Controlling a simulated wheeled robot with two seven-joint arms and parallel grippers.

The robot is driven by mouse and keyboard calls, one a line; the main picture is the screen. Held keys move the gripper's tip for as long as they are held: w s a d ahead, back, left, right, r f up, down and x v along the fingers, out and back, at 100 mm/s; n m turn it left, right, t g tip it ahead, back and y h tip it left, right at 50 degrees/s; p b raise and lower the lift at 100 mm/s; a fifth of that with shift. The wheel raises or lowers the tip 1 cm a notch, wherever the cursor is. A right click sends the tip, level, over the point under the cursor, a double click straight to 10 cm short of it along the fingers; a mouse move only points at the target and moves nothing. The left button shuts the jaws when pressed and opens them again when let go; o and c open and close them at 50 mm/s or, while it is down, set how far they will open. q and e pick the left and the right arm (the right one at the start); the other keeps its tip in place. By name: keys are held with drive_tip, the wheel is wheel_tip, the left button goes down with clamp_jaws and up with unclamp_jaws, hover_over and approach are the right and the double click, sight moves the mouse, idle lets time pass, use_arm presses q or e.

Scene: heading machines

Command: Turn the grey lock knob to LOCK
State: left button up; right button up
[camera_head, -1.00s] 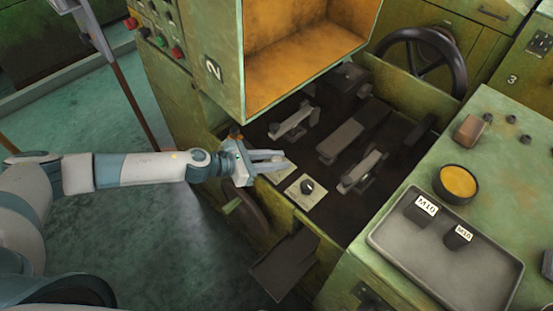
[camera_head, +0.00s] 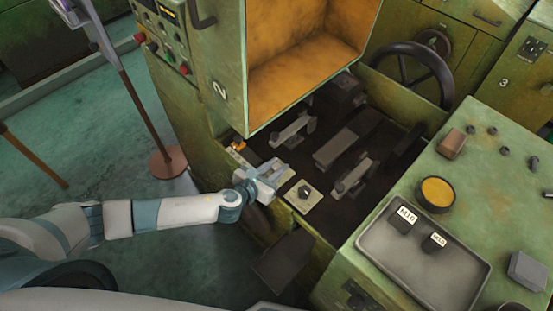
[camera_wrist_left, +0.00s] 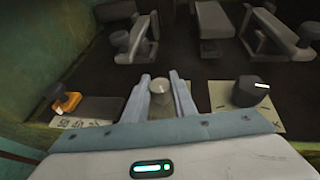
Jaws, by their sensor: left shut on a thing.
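The grey lock knob (camera_wrist_left: 160,88) is a short pale cylinder between my left fingers in the left wrist view. My left gripper (camera_wrist_left: 160,92) is shut on it, one finger along each side. In the head view my left gripper (camera_head: 278,172) reaches in from the left to the front edge of the machine bed. There its fingers largely hide the knob. The knob's markings and its LOCK label cannot be read.
A dark knob with a white mark (camera_wrist_left: 251,91) sits on a pale plate to the right. An orange knob (camera_wrist_left: 67,101) is to the left. Dark clamp-like blocks (camera_head: 348,147) fill the bed behind. The open orange-lined box (camera_head: 300,65) overhangs the back. A grey tray (camera_head: 372,259) lies right.

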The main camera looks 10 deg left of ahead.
use_arm(q)
drive_tip(key=n+t+y+p, duration=0.1)
drive_tip(key=n+y+p, duration=0.1)
drive_tip(key=n+y, duration=0.1)
drive_tip(key=shift+d+r+n+y, duration=0.15)
drive_tip(key=shift+n+y, duration=0.25)
drive_tip(key=shift+y, duration=0.2)
drive_tip(key=shift+n+y+p, duration=0.65)
drive_tip(key=shift+n+y, duration=0.35)
drive_tip(key=shift+y, duration=0.2)
drive_tip(key=shift+n+y, duration=0.5)
drive_tip(key=shift+y, duration=0.1)
drive_tip(key=o, duration=1)
drive_tip(key=shift+o, duration=0.2)
drive_tip(key=shift+s, duration=0.1)
